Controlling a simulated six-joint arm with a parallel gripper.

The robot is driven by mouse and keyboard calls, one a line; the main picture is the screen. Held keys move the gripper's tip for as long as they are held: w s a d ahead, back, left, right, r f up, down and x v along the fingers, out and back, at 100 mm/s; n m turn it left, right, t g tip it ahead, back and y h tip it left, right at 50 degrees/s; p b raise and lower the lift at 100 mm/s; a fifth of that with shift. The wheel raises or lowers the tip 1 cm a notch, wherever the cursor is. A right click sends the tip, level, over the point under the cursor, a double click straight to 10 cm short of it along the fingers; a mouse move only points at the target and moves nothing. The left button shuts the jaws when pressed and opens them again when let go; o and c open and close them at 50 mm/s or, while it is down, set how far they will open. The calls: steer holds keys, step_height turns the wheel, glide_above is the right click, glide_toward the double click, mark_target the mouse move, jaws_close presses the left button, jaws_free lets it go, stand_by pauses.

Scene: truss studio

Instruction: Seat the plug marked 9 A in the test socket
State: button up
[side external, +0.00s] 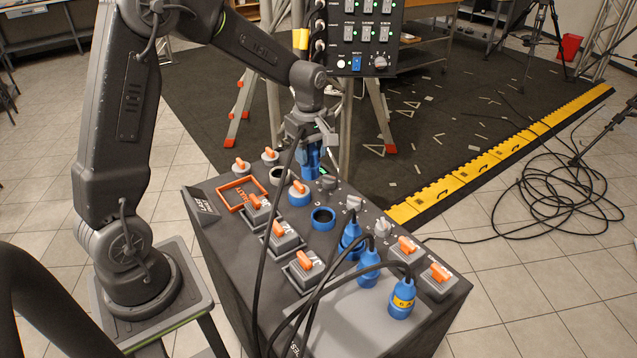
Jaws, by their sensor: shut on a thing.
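My gripper (312,138) is shut on a blue plug (311,162) over the back part of the grey panel box (245,262). Its mark is not readable, and I cannot tell whether it touches the panel. Three more blue plugs stand at the front right: one (350,238), a second (368,272) and a third (401,298) with a yellow label, too small to read surely. An open blue-rimmed socket (323,218) is in the middle of the panel. An open pale-rimmed socket (281,176) lies left of my gripper. I cannot tell which is the test socket.
Black cables (262,235) hang across the panel's front. Several orange-handled switches (283,237) and grey knobs (355,203) stand up from it. An orange frame (232,199) is at its left. A tripod-mounted control box (365,40) stands close behind my gripper.

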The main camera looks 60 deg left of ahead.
steer(key=a+f+n, duration=0.3)
steer(key=a, duration=1.4)
step_height(320, 180, down, 6)
steer(key=shift+w, duration=0.25)
steer(key=shift+f, duration=1.6)
stand_by(0.6)
steer(key=o, duration=1.1)
steer(key=shift+o, duration=0.4)
steer(key=o, duration=0.5)
steer(key=shift+c, duration=0.2)
